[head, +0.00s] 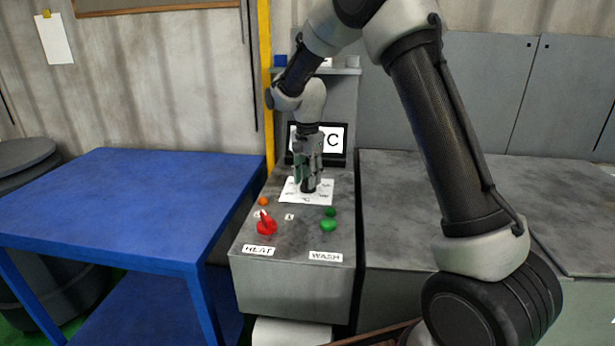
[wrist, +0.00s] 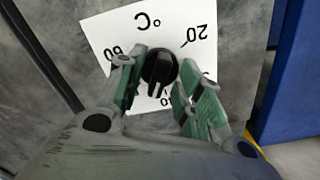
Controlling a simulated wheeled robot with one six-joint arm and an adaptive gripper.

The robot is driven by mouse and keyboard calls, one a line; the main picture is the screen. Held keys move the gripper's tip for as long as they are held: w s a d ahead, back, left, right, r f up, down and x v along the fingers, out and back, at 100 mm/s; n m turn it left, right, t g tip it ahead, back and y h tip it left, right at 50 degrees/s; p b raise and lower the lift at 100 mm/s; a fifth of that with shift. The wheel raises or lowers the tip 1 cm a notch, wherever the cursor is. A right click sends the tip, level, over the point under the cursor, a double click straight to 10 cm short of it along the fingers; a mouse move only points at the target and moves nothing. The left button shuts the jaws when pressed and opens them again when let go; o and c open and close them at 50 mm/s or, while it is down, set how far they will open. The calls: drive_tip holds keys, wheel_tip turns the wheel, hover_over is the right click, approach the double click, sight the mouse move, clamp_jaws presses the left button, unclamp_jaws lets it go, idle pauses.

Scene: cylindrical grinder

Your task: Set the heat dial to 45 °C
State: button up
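The heat dial is a black round knob (wrist: 158,68) with a pale pointer line. It sits on a white scale card (wrist: 105,35) marked °C, with 20 and 60 readable, upside down in the wrist view. The pointer line faces the lower edge of that view, towards a number partly hidden by my fingers. My gripper (wrist: 160,82) has its green-padded fingers apart, one on each side of the knob. I cannot tell whether either pad touches it. In the head view my gripper (head: 308,184) points down over the card (head: 290,195) and hides most of the knob.
A display (head: 335,140) stands behind. A blue table (head: 130,200) is on the left.

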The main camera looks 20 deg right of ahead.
wheel_tip(320, 180, up, 12)
idle(0.5)
